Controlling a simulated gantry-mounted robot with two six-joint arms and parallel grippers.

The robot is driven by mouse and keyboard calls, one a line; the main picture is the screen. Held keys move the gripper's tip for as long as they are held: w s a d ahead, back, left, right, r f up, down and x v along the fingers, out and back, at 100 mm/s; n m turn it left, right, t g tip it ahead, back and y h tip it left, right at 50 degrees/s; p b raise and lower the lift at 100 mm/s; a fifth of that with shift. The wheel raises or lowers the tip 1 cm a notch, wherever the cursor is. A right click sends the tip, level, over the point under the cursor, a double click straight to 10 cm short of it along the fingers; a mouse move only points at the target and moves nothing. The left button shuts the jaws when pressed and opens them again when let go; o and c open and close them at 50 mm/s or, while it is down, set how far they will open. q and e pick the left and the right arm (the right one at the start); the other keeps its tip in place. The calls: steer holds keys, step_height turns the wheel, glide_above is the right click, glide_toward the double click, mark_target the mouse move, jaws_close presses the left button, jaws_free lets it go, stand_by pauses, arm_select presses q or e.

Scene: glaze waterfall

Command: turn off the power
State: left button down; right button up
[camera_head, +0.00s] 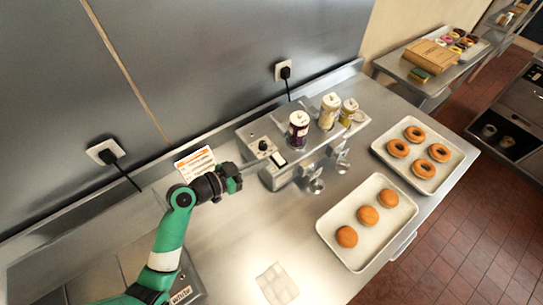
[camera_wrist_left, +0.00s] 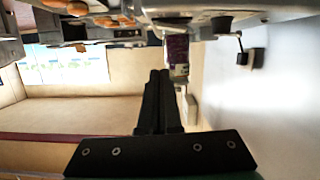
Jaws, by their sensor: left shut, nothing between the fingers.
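The metal glaze machine (camera_head: 300,150) stands against the back wall. My left gripper (camera_head: 236,178) is left of the machine, apart from the switch and knob. In the left wrist view its fingers (camera_wrist_left: 160,76) are together and empty. My right gripper is not in view.
Three bottles stand on the machine, one of them purple (camera_head: 298,130). A second plug (camera_head: 107,156) is in an outlet at left. An orange-and-white card (camera_head: 195,162) stands behind my wrist. Trays of plain buns (camera_head: 328,226) and ring doughnuts (camera_head: 410,178) lie at right. A cloth (camera_head: 277,284) lies in front.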

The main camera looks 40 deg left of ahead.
arm_select(q)
steer(key=p+v, duration=0.3)
steer(key=v, duration=0.1)
steer(key=shift+s+r, duration=0.1)
steer(key=shift+s, duration=0.1)
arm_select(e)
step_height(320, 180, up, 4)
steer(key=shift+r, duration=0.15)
